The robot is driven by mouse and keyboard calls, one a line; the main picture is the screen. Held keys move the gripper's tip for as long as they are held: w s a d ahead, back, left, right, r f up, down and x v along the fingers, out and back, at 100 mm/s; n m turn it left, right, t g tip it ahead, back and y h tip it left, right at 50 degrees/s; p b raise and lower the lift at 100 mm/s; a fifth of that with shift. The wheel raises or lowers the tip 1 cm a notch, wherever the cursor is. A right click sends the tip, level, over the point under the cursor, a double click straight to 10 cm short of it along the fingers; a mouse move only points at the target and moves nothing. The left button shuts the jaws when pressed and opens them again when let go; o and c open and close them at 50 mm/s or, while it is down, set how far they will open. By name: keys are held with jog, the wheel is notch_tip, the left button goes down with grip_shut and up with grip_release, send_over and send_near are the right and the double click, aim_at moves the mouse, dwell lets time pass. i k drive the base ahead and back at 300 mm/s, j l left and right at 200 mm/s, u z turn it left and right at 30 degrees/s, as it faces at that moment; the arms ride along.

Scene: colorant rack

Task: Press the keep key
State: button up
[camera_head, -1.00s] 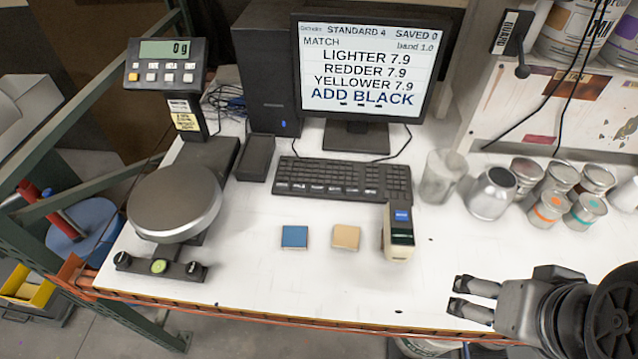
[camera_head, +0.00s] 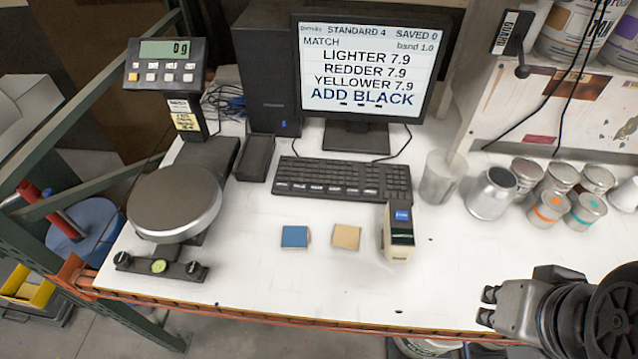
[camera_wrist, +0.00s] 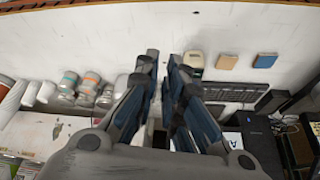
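The black keyboard (camera_head: 342,179) lies on the white bench below the monitor (camera_head: 362,65); it also shows in the wrist view (camera_wrist: 235,92). Its front row carries small white labels that I cannot read, so I cannot tell which key is the keep key. The screen reads STANDARD 4, SAVED 0, MATCH, LIGHTER 7.9, REDDER 7.9, YELLOWER 7.9, ADD BLACK. My gripper (camera_head: 489,305) is at the bench's front right, well away from the keyboard. In the wrist view its two fingers (camera_wrist: 161,66) stand apart with nothing between them.
A blue tile (camera_head: 295,237), a tan tile (camera_head: 346,237) and a small cream-and-black device (camera_head: 398,232) lie in front of the keyboard. A scale (camera_head: 175,200) reading 0 g stands left. A cup (camera_head: 441,178), a metal container (camera_head: 491,194) and several cans (camera_head: 549,208) stand right.

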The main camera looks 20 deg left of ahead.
aim_at(314, 189)
jog(key=j+z, duration=0.1)
jog(key=j, duration=0.3)
jog(key=k+j+z, duration=0.15)
jog(key=j, duration=0.2)
jog(key=j+z, duration=0.1)
jog(key=j, duration=0.3)
jog(key=k+j+z, duration=0.15)
jog(key=j, duration=0.2)
jog(key=k+j+z, duration=0.1)
jog(key=j, duration=0.3)
